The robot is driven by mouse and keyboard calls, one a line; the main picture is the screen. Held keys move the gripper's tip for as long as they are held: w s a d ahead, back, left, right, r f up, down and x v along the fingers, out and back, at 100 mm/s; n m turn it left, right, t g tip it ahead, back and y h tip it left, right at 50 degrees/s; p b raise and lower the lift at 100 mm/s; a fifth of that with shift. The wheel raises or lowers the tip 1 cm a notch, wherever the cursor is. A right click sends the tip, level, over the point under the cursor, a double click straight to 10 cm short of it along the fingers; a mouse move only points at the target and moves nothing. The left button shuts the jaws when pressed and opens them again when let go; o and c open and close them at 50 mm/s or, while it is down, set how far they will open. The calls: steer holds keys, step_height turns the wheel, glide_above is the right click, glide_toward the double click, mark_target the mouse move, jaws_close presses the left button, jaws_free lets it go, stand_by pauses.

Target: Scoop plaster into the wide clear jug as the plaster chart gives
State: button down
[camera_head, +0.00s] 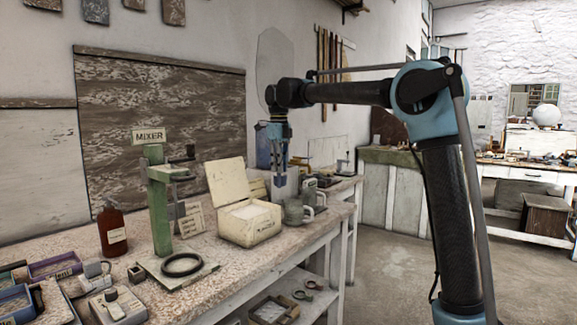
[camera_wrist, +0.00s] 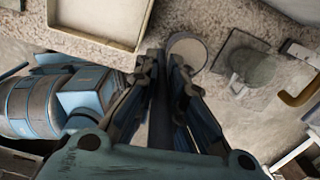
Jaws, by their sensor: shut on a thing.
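My gripper (camera_head: 279,182) points down above the bench, just behind the open plaster box. In the wrist view my gripper (camera_wrist: 166,62) is shut on a thin dark handle, seemingly the scoop's (camera_wrist: 160,105); its far end is hard to make out. The cream plaster box (camera_head: 240,232) has its lid up and white powder inside; its edge fills the top left of the wrist view (camera_wrist: 75,42). A grey-green handled jug (camera_head: 293,212) stands right of the box. I cannot tell which vessel is the wide clear jug. A small lettered card (camera_head: 191,221), possibly the plaster chart, leans left of the box.
A green mixer stand (camera_head: 159,205) with a black ring (camera_head: 183,265) stands left of the box. A brown bottle (camera_head: 112,230) is farther left. Trays and small tools crowd the front left.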

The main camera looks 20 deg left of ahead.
steer(key=shift+w+f+y, duration=0.15)
steer(key=shift+w+y, duration=0.05)
steer(key=shift+y, duration=0.1)
steer(key=shift+w+d+f+y, duration=0.2)
steer(key=shift+d+f+y, duration=0.25)
steer(key=shift+d+y, duration=0.15)
steer(key=w+d+f+g+y, duration=0.1)
steer(key=d+f+g+y, duration=0.1)
steer(key=d+f+y, duration=0.2)
step_height(320, 180, down, 3)
steer(key=y, duration=0.6)
steer(key=shift+d+g, duration=0.3)
steer(key=shift+d, duration=0.1)
steer(key=shift+f, duration=0.1)
steer(key=shift+d+f+y, duration=0.2)
steer(key=shift+d+y, duration=0.15)
steer(key=shift+y, duration=0.65)
steer(key=shift+w+d+f+y, duration=0.1)
steer(key=shift+d+f+y, duration=0.25)
steer(key=shift+y, duration=0.55)
